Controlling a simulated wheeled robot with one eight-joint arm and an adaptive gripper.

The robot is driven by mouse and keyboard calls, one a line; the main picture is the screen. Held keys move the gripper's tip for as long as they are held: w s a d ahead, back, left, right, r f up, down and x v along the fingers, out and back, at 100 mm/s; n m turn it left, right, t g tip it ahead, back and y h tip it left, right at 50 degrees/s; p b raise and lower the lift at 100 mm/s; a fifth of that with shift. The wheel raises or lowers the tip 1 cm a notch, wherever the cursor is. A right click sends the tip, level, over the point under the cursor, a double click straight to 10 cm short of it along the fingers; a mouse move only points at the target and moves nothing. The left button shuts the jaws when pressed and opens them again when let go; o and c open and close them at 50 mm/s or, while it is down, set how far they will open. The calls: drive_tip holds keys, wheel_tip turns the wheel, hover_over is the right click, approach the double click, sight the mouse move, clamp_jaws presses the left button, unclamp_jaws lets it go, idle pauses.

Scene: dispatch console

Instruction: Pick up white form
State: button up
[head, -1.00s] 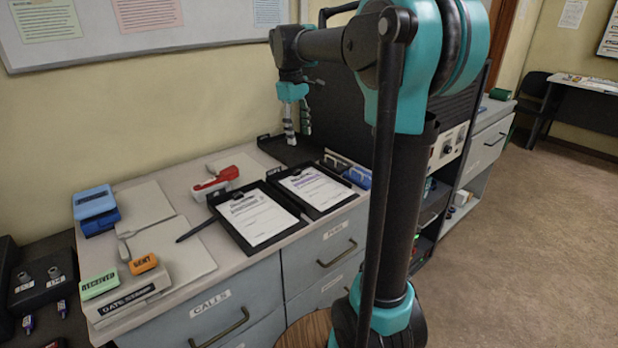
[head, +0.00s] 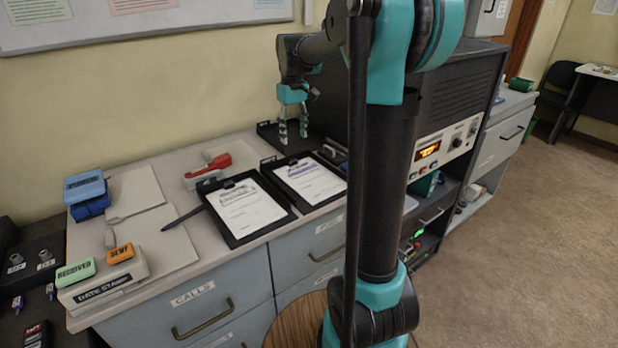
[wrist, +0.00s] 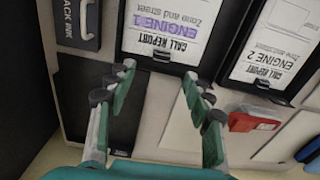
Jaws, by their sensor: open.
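Two white forms lie on black clipboards on the counter. The left form (head: 247,213) is headed "Engine 2" in the wrist view (wrist: 282,45). The right form (head: 310,181) has purple lettering and reads "Engine 1" in the wrist view (wrist: 165,28). My gripper (head: 292,134) is open and empty, pointing down behind the right clipboard, over a black tray (head: 268,133). In the wrist view my gripper's (wrist: 157,88) fingers spread below the clip of the Engine 1 board, apart from the form.
A red and white stapler (head: 208,171) sits behind the left clipboard. A black ink box (wrist: 78,24) lies beside the Engine 1 board. A pen (head: 182,217), stamps and a date stamp box (head: 103,284) are at the left. A dark radio cabinet (head: 455,95) stands at the right.

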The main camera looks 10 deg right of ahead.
sight(294, 160)
drive_tip(key=f, duration=0.9)
drive_tip(key=shift+s+a+f, duration=0.1)
drive_tip(key=shift+s+a, duration=0.05)
drive_tip(key=shift+a, duration=0.05)
drive_tip(key=shift+c, duration=0.4)
drive_tip(key=c, duration=1.1)
